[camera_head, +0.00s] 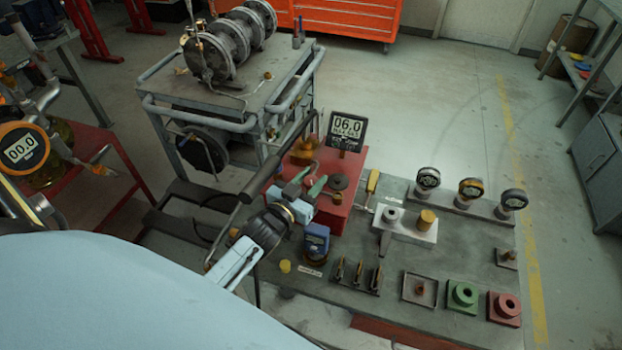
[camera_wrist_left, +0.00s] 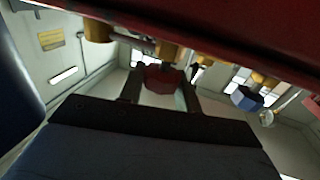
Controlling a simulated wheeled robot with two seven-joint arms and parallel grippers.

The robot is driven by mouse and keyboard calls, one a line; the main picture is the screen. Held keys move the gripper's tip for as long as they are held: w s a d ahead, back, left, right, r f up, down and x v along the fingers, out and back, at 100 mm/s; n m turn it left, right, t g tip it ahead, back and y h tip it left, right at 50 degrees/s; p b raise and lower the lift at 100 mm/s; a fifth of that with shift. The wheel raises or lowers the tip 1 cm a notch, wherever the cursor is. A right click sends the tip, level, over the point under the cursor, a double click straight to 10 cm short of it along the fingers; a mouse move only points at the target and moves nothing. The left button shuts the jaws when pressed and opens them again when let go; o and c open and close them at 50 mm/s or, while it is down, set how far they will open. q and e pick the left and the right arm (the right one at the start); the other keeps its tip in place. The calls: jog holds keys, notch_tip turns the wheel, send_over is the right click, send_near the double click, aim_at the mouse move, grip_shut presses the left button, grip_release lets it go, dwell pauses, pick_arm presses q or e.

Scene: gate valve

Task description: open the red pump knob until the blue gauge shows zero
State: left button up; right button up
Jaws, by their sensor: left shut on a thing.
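The red pump (camera_head: 336,216) stands on the grey bench, with a long dark lever rising above it. My left gripper (camera_head: 305,188) is at the pump's left side. In the left wrist view the red knob (camera_wrist_left: 163,78) shows between the two dark fingers, and the gripper is shut on it. In the head view I cannot make out the knob behind the gripper. The blue gauge (camera_head: 316,240) stands in front of the pump; its reading is too small to tell. A dark-framed display (camera_head: 347,131) behind the pump reads 06.0. My right gripper is not in view.
Several round gauges (camera_head: 470,189) stand at the bench's back right. A grey block with a brass cap (camera_head: 427,218), small clips, and green (camera_head: 462,297) and red (camera_head: 504,307) fittings lie right of the pump. An orange gauge (camera_head: 22,149) at far left reads 00.0.

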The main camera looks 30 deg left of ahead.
pick_arm(q)
jog(key=shift+r, duration=0.1)
jog(key=o, duration=1)
jog(key=shift+c, duration=0.2)
jog(key=shift+s, duration=0.1)
jog(key=s, duration=1.3)
jog(key=shift+s+a, duration=0.1)
